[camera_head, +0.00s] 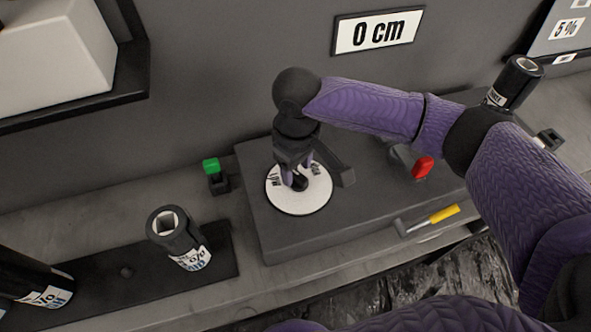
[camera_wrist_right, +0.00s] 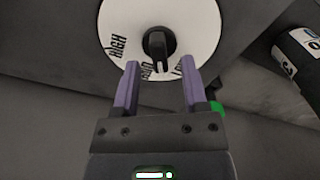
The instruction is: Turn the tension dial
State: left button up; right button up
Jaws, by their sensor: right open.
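The tension dial is a white disc (camera_head: 297,200) with a black knob at its middle, on top of a dark grey box. In the right wrist view the disc (camera_wrist_right: 112,42) shows the word HIGH and other partly hidden lettering. The knob (camera_wrist_right: 158,46) stands just beyond my fingertips. My right gripper (camera_head: 297,172) points down over the dial, and its purple fingers (camera_wrist_right: 160,72) are open, one to each side of the knob's line. I cannot tell whether they touch the dial face. My left gripper is not in view.
A green switch (camera_head: 212,168) stands left of the box (camera_head: 340,215). A red-handled switch (camera_head: 422,167) and a yellow-handled tool (camera_head: 443,214) are to the right. A wall sign (camera_head: 378,32) reads 0 cm.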

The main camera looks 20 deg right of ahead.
jog(key=shift+f, duration=0.5)
grip_shut()
